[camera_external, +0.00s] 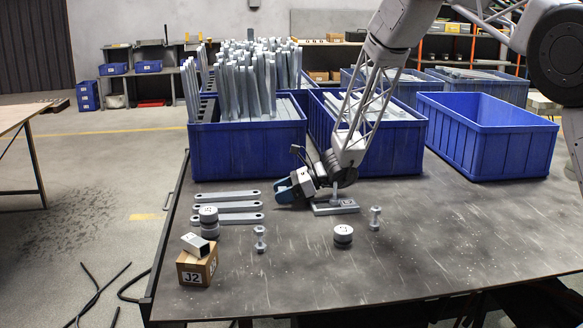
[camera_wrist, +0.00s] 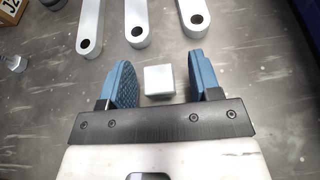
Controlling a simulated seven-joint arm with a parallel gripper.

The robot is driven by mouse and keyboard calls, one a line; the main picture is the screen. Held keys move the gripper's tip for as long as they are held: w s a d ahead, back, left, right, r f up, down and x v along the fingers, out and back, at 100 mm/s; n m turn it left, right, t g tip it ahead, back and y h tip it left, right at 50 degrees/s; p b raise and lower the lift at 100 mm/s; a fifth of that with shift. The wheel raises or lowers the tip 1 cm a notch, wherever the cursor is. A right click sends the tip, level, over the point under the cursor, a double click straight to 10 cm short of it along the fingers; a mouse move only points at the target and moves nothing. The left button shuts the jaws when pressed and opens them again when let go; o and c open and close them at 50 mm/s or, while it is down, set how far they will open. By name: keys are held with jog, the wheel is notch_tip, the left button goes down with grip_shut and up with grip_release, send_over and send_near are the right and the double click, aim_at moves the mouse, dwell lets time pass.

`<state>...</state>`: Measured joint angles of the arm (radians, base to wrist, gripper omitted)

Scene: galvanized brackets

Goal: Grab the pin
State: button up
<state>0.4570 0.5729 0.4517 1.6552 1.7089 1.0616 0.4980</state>
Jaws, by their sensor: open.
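A grey upright pin (camera_external: 335,192) stands on a flat grey base plate (camera_external: 347,208) in the external view, just right of my gripper (camera_external: 292,187). My gripper is low over the table and tilted, its blue jaws toward the left. In the wrist view my gripper (camera_wrist: 164,82) is open, with a pale square block (camera_wrist: 159,81) showing between the two blue fingers. I cannot tell whether this block is part of the pin or its base. Two bolt-like pieces with wide ends stand on the table, one at the left (camera_external: 260,239) and one at the right (camera_external: 375,218).
Three flat bars (camera_external: 226,207) lie left of my gripper. Round grey discs (camera_external: 343,234) and a J2 box (camera_external: 197,267) with a metal piece on top stand nearer the front. Blue crates (camera_external: 247,142) line the back; one at right is empty. The front right is clear.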

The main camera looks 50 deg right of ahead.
aim_at(281, 188)
jog(key=shift+w, duration=0.1)
dwell(0.5)
jog(key=c, duration=1)
jog(key=shift+c, duration=0.3)
jog(key=shift+r, duration=0.1)
jog(key=shift+r, duration=4.85)
